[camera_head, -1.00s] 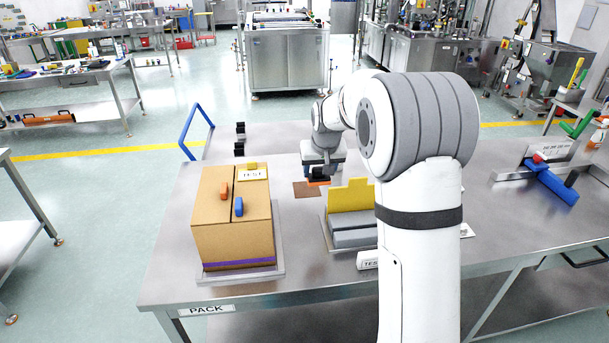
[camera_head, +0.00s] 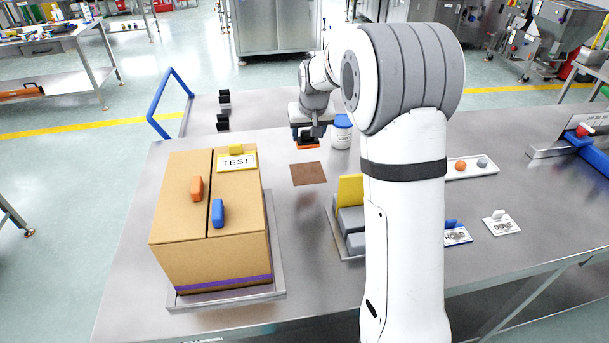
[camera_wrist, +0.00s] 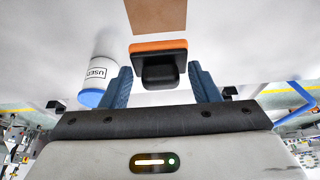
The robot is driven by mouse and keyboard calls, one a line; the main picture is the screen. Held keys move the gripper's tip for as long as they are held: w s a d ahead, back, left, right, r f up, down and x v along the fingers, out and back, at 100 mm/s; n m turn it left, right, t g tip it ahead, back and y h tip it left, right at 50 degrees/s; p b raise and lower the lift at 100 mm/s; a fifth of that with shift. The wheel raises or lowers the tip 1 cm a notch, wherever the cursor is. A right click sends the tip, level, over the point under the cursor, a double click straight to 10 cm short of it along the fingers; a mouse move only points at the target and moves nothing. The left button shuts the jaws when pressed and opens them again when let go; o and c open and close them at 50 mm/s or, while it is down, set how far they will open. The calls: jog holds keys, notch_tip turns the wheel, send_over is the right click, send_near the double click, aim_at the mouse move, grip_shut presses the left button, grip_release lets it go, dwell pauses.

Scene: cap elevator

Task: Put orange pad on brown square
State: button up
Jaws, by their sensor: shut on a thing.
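The orange pad (camera_head: 307,146) with its black handle (camera_wrist: 160,70) is at my gripper (camera_head: 307,134), at the far part of the steel table. My gripper is shut on the pad's black handle; the fingers are on either side of it in the wrist view (camera_wrist: 162,88). The brown square (camera_head: 308,173) lies flat and bare on the table, nearer the camera than the pad and apart from it. It also shows at the top of the wrist view (camera_wrist: 157,14). Whether the pad touches the table is hard to tell.
A white jar (camera_head: 341,138) with a blue lid stands close right of my gripper. A cardboard box (camera_head: 190,225) on a tray stands front left. A yellow-and-grey holder (camera_head: 350,200) is front right of the square. Black clips (camera_head: 223,108) stand far left.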

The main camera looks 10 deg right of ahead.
notch_tip(320, 180, down, 10)
jog(key=shift+f+p, duration=0.1)
jog(key=shift+p, duration=0.6)
jog(key=shift+f, duration=0.1)
jog(key=o, duration=1)
jog(key=shift+c, duration=0.2)
jog(key=shift+s+r, duration=0.1)
jog(key=shift+r, duration=0.3)
jog(key=b+v, duration=0.1)
jog(key=v, duration=1)
jog(key=s+r+g, duration=0.1)
jog(key=s+r, duration=0.1)
jog(key=s, duration=3)
jog(key=shift+s+r, duration=0.4)
